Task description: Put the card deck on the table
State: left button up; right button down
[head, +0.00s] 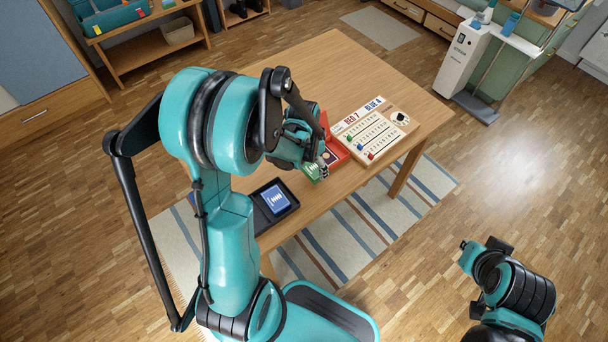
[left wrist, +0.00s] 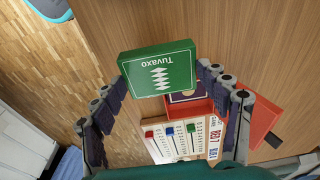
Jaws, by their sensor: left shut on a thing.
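The green card deck (left wrist: 158,70), a box lettered "Tuvaxo", is between the fingers of my left gripper (left wrist: 163,80) in the left wrist view. My left gripper is shut on it. In the head view the green deck (head: 312,171) shows only partly beneath the gripper, beside an open red box (head: 337,155); whether it touches the table (head: 330,70) I cannot tell. The red box also shows in the left wrist view (left wrist: 255,115). My right gripper (head: 470,255) is at the lower right, away from the table; its fingers do not show clearly.
A black tray (head: 290,210) with a blue box (head: 275,198) in it lies at the table's near edge. A scoreboard (head: 375,128) with coloured sliders lies right of the red box. The table's far half is clear. A white stand (head: 462,60) is at the back right.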

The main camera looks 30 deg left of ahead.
aim_at(304, 172)
pick_arm(q)
jog(key=shift+s+a+f+b, duration=0.15)
jog(key=shift+a+f, duration=0.3)
jog(key=shift+a, duration=0.2)
jog(key=shift+s+a+f+b, duration=0.15)
jog(key=shift+a+f, duration=0.25)
jog(key=shift+a, duration=0.2)
notch_tip(304, 172, down, 4)
jog(key=shift+r+b, duration=0.25)
jog(key=shift+b, duration=0.7)
jog(key=shift+f, duration=0.3)
jog(key=shift+r, duration=0.1)
jog(key=o, duration=1.8)
